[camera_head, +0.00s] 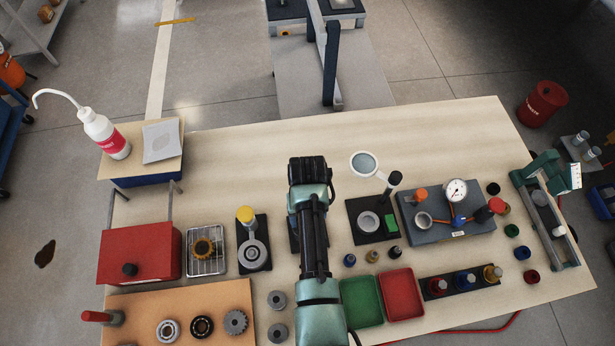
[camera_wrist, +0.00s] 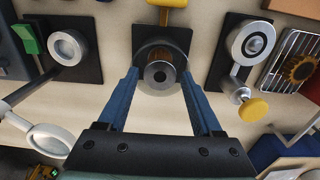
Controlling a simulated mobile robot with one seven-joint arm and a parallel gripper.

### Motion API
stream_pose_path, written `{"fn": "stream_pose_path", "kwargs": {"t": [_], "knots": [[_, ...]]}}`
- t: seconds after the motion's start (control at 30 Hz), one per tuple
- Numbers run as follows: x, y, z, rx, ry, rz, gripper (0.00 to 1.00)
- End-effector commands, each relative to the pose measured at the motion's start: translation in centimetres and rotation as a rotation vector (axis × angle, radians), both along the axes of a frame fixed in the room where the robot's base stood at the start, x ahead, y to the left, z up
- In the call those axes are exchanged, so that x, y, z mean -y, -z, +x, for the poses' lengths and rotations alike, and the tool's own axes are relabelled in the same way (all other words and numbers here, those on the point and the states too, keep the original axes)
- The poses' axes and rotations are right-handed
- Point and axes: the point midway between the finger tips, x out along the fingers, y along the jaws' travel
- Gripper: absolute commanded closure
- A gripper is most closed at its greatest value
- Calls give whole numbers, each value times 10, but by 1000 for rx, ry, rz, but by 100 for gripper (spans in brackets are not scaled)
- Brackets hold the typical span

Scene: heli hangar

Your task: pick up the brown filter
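The brown filter (camera_wrist: 159,75) shows in the wrist view as a short upright cylinder with a brown side and a grey ring-shaped top with a dark hole. It stands at a dark base plate (camera_wrist: 176,40) with a yellow handle behind it. My gripper (camera_wrist: 160,76) is open, with one blue finger at each side of the filter in the picture. I see no clear contact, and how far the fingertips reach down beside it cannot be told. In the head view my arm hides the filter and the fingertips.
A fixture with a yellow knob (camera_head: 246,214) and a gear in a wire tray (camera_head: 205,250) stand left. A magnifier (camera_head: 366,164) and a black fixture with a green block (camera_head: 388,222) stand right. Green (camera_head: 361,301) and red (camera_head: 401,294) trays lie in front.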

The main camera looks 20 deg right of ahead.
Motion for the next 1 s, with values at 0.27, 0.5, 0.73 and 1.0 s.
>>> {"fn": "stream_pose_path", "kwargs": {"t": [0.27, 0.5, 0.73, 1.0], "knots": [[0, 0, 0, 0, 0, 0, 86], [0, -3, 0, 0, 0, 0, 98], [0, -17, 0, 0, 0, 0, 98], [0, -32, 0, 0, 0, 0, 98]]}}
